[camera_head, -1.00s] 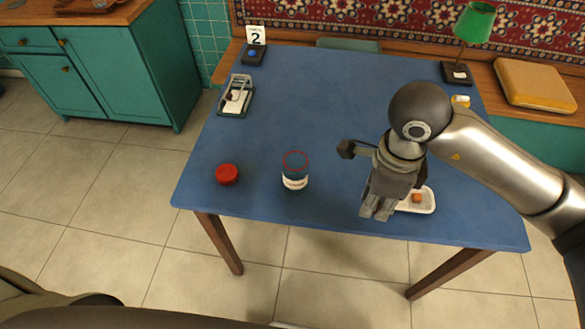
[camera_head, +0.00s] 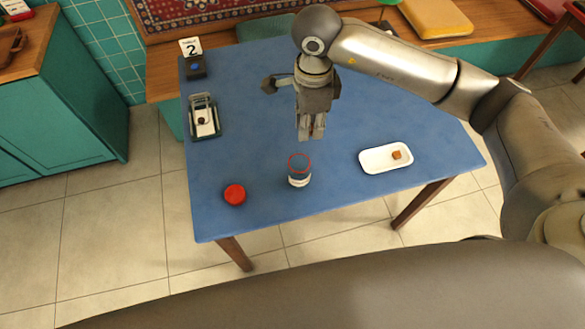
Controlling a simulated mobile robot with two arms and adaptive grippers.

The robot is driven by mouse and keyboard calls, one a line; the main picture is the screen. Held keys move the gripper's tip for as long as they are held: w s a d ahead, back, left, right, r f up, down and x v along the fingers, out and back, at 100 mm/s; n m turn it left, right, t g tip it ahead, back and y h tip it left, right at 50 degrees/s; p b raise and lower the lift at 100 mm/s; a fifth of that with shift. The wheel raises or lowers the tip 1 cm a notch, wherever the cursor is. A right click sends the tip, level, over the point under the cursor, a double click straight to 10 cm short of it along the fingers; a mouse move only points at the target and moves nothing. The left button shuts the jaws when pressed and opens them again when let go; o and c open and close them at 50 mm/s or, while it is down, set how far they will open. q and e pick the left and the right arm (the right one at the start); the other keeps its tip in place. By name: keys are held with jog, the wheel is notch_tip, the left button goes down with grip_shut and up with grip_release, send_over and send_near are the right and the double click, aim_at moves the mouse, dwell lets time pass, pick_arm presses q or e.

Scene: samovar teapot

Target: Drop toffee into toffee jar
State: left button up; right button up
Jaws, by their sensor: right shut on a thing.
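The toffee jar (camera_head: 299,171) stands upright and open near the front of the blue table, clear-walled with a red rim and a pale label low down. My right gripper (camera_head: 311,137) points down with its fingers together, just above and behind the jar's mouth in this view. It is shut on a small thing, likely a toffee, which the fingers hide. One brown toffee (camera_head: 397,155) lies on the white tray (camera_head: 373,160) to the right of the jar. My left gripper is not in view.
A red round lid (camera_head: 235,194) lies left of the jar. A small black-and-white device (camera_head: 204,118) and a card marked 2 (camera_head: 190,47) stand along the table's left side. The blue table (camera_head: 245,140) is bare between them and the jar.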

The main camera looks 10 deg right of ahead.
notch_tip(320, 180, down, 5)
jog(key=shift+f+b, duration=0.1)
jog(key=shift+b, duration=0.75)
jog(key=o, duration=0.8)
jog(key=shift+c, duration=0.2)
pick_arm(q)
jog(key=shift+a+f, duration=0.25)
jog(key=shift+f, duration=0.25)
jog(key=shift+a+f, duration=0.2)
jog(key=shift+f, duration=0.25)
pick_arm(e)
notch_tip(320, 180, up, 12)
jog(key=shift+r, duration=0.1)
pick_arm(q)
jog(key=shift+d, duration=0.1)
